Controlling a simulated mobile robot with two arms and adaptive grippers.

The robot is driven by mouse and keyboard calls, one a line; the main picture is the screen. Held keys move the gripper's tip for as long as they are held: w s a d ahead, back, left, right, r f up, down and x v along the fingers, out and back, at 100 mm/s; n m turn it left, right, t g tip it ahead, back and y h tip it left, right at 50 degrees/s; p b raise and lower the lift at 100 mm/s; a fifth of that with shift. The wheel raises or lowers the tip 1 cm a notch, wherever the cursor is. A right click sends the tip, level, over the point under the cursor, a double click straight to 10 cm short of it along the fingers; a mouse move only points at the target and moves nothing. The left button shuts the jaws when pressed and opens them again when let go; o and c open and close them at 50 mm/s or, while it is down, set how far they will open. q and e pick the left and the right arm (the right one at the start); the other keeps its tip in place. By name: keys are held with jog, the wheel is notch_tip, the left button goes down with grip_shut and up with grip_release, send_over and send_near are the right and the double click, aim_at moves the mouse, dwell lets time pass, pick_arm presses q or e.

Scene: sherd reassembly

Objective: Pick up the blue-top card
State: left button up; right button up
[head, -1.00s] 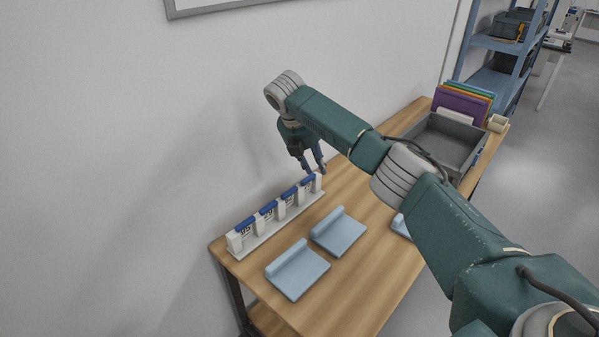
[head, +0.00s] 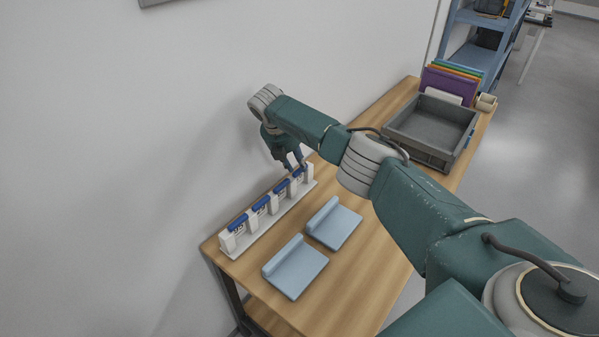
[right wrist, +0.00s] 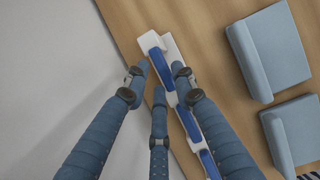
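A white rack (head: 270,224) on the table by the wall holds several white cards with blue tops in a row. The near blue-top card (head: 237,225) bears dark numbering. My right gripper (head: 294,165) is at the far end of the row, low over the last blue-top card (head: 299,174). In the right wrist view the gripper (right wrist: 160,75) has its fingers apart, on either side of a blue top (right wrist: 154,46). I cannot tell whether they touch it. My left gripper is not in view.
Two light-blue L-shaped plates (head: 296,268) (head: 334,224) lie in front of the rack. A grey bin (head: 432,128), coloured folders (head: 450,84) and a small beige cup (head: 486,103) stand at the table's far end. The wall (head: 90,150) rises close behind the rack.

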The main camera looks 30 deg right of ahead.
aim_at(298, 169)
jog(key=shift+d+f, duration=0.2)
jog(key=shift+f, duration=0.4)
jog(key=shift+w+d+f, duration=0.15)
jog(key=shift+f, duration=0.3)
jog(key=c, duration=0.6)
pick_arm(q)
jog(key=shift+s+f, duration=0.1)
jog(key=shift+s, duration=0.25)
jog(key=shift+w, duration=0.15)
pick_arm(e)
jog(key=shift+r, duration=0.75)
pick_arm(q)
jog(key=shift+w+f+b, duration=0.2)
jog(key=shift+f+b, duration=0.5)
jog(key=shift+b, duration=0.15)
pick_arm(e)
notch_tip(298, 169, up, 19)
jog(key=shift+f, duration=0.15)
